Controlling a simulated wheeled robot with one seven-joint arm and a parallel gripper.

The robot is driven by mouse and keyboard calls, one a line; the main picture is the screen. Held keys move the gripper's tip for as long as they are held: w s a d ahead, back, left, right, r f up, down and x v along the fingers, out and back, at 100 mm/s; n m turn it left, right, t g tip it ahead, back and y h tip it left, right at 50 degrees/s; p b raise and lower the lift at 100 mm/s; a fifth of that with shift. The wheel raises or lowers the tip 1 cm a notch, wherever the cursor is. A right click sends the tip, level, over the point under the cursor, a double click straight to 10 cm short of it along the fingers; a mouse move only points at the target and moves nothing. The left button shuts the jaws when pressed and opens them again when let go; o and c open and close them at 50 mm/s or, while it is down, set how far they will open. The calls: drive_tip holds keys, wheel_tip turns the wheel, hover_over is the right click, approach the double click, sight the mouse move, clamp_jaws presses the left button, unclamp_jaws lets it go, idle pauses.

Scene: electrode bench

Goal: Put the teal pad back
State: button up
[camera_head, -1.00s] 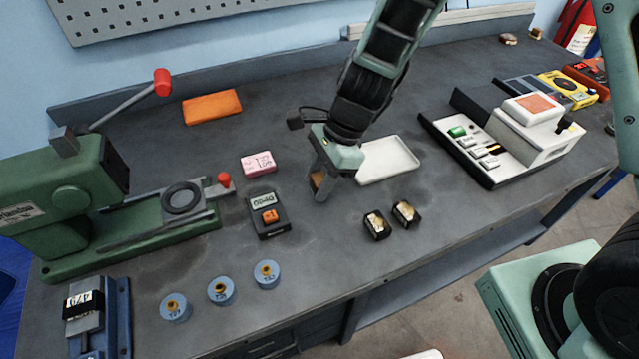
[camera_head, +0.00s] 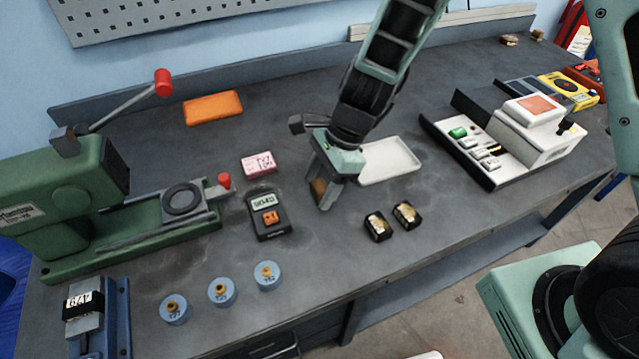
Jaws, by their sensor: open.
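My gripper (camera_head: 323,192) is open and points down over the middle of the bench, just left of a white tray (camera_head: 392,163). A brown patch shows between its fingers; I cannot tell whether it is a finger lining or a small object. I cannot make out a separate teal pad; one could be hidden behind my gripper. The tray's visible part looks empty, and my gripper covers its left edge.
Two black-and-gold blocks (camera_head: 391,220) sit to the right of my gripper. A timer (camera_head: 269,216), pink block (camera_head: 259,163) and orange block (camera_head: 212,107) lie left. Several blue weights (camera_head: 222,292) stand at the front, a green press (camera_head: 70,200) far left, a white device (camera_head: 535,140) right.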

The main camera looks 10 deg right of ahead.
drive_tip(key=s+v, duration=0.1)
drive_tip(key=v, duration=1)
drive_tip(key=s+r+n+h, duration=0.2)
drive_tip(key=s+r+n, duration=0.1)
drive_tip(key=s+n, duration=0.6)
drive_tip(key=s+d+r+n+t+h, duration=0.1)
drive_tip(key=s+r+n, duration=0.1)
drive_tip(key=s+n, duration=0.7)
drive_tip(key=n+p, duration=0.1)
drive_tip(key=n, duration=0.4)
drive_tip(key=shift+r+n+h, duration=0.3)
drive_tip(key=shift+r+h, duration=0.1)
